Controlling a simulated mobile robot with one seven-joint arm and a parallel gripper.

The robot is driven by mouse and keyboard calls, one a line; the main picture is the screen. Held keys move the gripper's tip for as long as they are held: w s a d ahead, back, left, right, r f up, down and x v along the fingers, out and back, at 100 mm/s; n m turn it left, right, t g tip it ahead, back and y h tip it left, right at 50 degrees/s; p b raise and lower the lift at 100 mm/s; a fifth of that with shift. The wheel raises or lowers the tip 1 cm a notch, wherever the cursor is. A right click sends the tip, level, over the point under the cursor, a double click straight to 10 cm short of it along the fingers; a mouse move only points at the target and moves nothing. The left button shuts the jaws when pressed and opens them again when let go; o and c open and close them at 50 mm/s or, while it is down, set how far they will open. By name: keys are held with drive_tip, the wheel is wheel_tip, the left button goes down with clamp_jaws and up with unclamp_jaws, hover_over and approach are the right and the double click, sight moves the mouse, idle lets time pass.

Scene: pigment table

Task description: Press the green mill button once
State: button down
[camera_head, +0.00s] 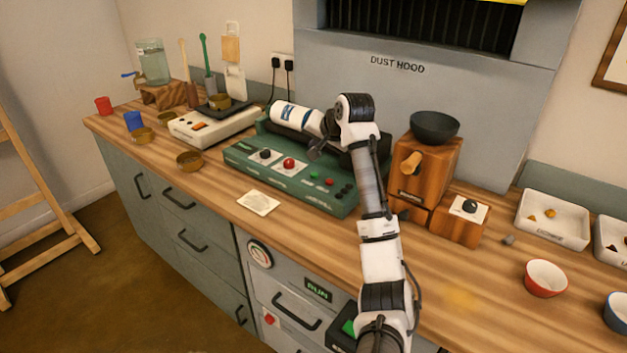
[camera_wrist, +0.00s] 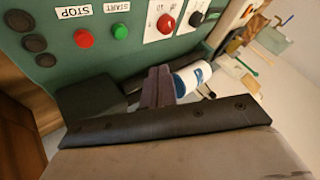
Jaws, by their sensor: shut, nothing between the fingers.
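The mill is a long green box (camera_head: 240,158) on the bench with a control panel on its sloped front. Its green button (camera_head: 314,175) sits beside a red button (camera_head: 328,181). In the wrist view the green button (camera_wrist: 120,31) is under a START label, and the red button (camera_wrist: 84,38) is by a STOP label. My gripper (camera_head: 316,151) hangs above the panel, near the white jar. In the wrist view my gripper (camera_wrist: 159,72) is shut and empty. Its tips appear below and right of the green button, apart from it.
A white jar with blue marking (camera_head: 290,115) lies along the mill's top, close to my gripper. A red knob (camera_head: 289,162) is left of the green button. A wooden grinder (camera_head: 425,160) with a dark bowl stands just right. A paper card (camera_head: 258,202) lies in front.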

drive_tip(key=b, duration=0.3)
hover_over(315, 175)
wheel_tip(315, 175, down, 5)
drive_tip(key=shift+s+f, duration=0.1)
drive_tip(key=shift+s+d+f, duration=0.2)
drive_tip(key=shift+s+f, duration=0.05)
drive_tip(key=shift+f, duration=0.2)
drive_tip(key=shift+w, duration=0.1)
drive_tip(key=shift+f, duration=0.1)
idle(1.2)
drive_tip(key=shift+f, duration=0.3)
